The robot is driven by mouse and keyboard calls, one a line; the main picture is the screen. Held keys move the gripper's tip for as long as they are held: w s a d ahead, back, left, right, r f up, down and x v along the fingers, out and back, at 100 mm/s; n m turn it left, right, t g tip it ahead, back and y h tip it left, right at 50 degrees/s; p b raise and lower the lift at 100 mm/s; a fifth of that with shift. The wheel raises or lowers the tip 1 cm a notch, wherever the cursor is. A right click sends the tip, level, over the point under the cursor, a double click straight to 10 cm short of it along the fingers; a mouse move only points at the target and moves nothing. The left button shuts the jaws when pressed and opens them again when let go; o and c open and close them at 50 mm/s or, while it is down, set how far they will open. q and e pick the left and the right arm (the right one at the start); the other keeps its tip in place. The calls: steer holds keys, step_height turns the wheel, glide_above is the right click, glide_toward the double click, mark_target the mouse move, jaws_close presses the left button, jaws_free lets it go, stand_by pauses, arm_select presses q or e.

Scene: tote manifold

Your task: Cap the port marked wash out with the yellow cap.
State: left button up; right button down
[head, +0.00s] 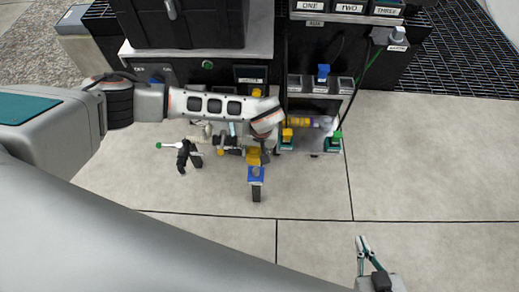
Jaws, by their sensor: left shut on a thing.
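My left arm reaches in from the left over the rack, and its wrist bends down above the low fittings. My left gripper (257,146) is small and mostly hidden under the wrist. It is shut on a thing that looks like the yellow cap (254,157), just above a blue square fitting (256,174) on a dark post. Other yellow pieces are on the rack (257,92) and on a teal-based fitting (287,133). I cannot read which port is marked wash out.
A blue piece (323,73) stands on the rack shelf and a green piece (336,137) on its lower right. A black fitting with a green-tipped rod (183,155) is at left. Bins labelled ONE, TWO and THREE are at the back. The front floor is clear.

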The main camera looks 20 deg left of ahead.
arm_select(q)
steer(key=shift+w+d+f, duration=0.15)
steer(key=shift+d+f, duration=0.05)
steer(key=shift+f, duration=0.55)
